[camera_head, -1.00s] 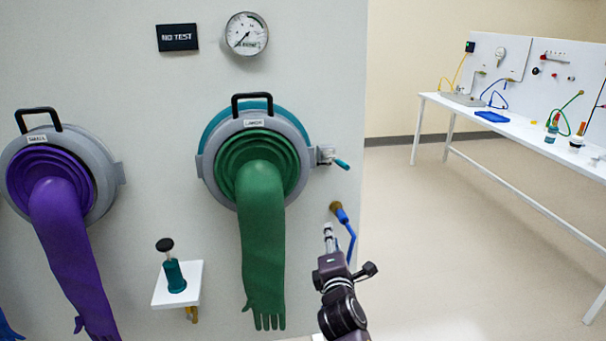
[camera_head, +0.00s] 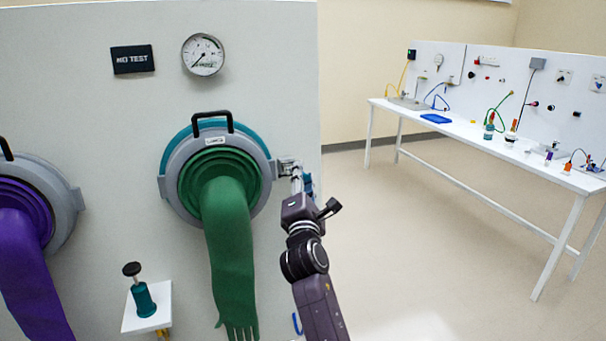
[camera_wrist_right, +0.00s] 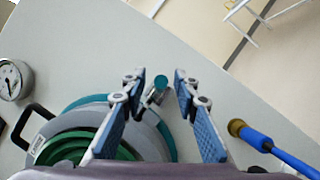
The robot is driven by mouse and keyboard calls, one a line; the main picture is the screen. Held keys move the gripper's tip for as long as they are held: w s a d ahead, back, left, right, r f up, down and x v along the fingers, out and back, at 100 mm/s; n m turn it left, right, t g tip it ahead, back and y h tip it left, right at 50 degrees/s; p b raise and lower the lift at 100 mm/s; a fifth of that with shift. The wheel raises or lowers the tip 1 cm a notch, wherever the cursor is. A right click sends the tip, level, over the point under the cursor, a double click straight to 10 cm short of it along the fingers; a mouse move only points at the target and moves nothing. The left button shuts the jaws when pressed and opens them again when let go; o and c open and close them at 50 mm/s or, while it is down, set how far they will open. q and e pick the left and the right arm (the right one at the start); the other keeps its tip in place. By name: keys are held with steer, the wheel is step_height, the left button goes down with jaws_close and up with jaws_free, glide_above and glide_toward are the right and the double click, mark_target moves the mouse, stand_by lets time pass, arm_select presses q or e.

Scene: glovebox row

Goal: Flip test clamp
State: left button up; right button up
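The test clamp, a small metal fitting (camera_head: 286,166) with a teal handle, is on the right side of the grey ring around the green glove port (camera_head: 264,170). In the right wrist view the teal handle end (camera_wrist_right: 160,84) shows between the two blue-padded fingers. My right gripper (camera_head: 298,178) is at the clamp, and its fingers are apart in the right wrist view (camera_wrist_right: 160,92). I cannot tell whether either finger touches the handle. The gripper partly hides the clamp in the head view. My left gripper is not in view.
A "NO TEST" sign (camera_head: 132,59) and a round gauge (camera_head: 203,55) are on the panel above. A blue hose with a brass fitting (camera_wrist_right: 236,128) is close to the gripper. Open floor lies right of the panel.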

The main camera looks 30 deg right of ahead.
steer(key=shift+d, duration=0.1)
jaws_close()
stand_by(0.3)
